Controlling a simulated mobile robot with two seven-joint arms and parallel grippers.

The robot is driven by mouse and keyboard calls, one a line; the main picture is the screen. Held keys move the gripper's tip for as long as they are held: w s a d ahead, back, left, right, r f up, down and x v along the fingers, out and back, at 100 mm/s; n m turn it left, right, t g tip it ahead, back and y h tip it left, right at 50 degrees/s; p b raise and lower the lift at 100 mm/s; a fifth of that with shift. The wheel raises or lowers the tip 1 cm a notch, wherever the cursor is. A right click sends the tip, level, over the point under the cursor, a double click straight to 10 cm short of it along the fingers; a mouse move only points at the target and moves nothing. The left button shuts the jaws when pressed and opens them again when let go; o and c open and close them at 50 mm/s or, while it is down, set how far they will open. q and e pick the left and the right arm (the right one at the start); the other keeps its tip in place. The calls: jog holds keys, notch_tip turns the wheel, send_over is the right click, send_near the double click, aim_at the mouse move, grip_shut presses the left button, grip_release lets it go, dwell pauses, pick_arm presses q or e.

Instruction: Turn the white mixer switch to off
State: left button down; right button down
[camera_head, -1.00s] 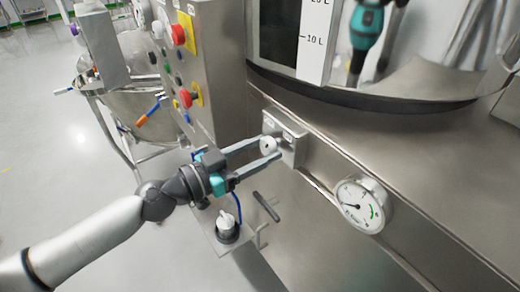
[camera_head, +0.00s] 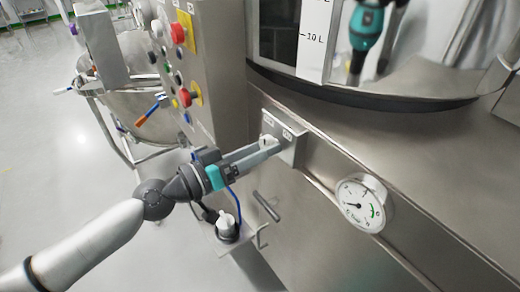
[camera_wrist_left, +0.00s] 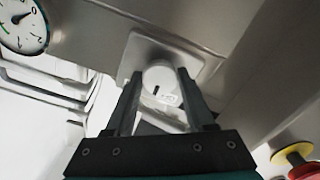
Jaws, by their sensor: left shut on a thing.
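The white mixer switch (camera_head: 267,141) is a round knob on a small labelled steel plate (camera_head: 291,145) on the machine's side. My left gripper (camera_head: 267,147) reaches it from the left, and its two fingers are closed on the knob. In the left wrist view the white knob (camera_wrist_left: 160,76) sits between the fingertips (camera_wrist_left: 158,82), with a dark mark on its face. The fingers hide the sides of the knob. I cannot read the labels, so its setting is unclear. My right gripper is not seen.
A dial gauge (camera_head: 359,204) is right of the switch. Another white knob on a black base (camera_head: 227,226) and a bar handle (camera_head: 266,206) are below the gripper. A panel with red buttons (camera_head: 185,97) stands left. A teal-and-black shape, perhaps a reflection, shows upper right.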

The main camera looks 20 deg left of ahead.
pick_arm(q)
jog(key=n, duration=0.5)
jog(key=shift+n, duration=0.3)
dwell(0.4)
jog(key=shift+c, duration=1.3)
grip_release()
jog(key=b+v, duration=0.7)
jog(key=v, duration=0.8)
jog(key=shift+b, duration=0.3)
jog(key=shift+s, duration=0.1)
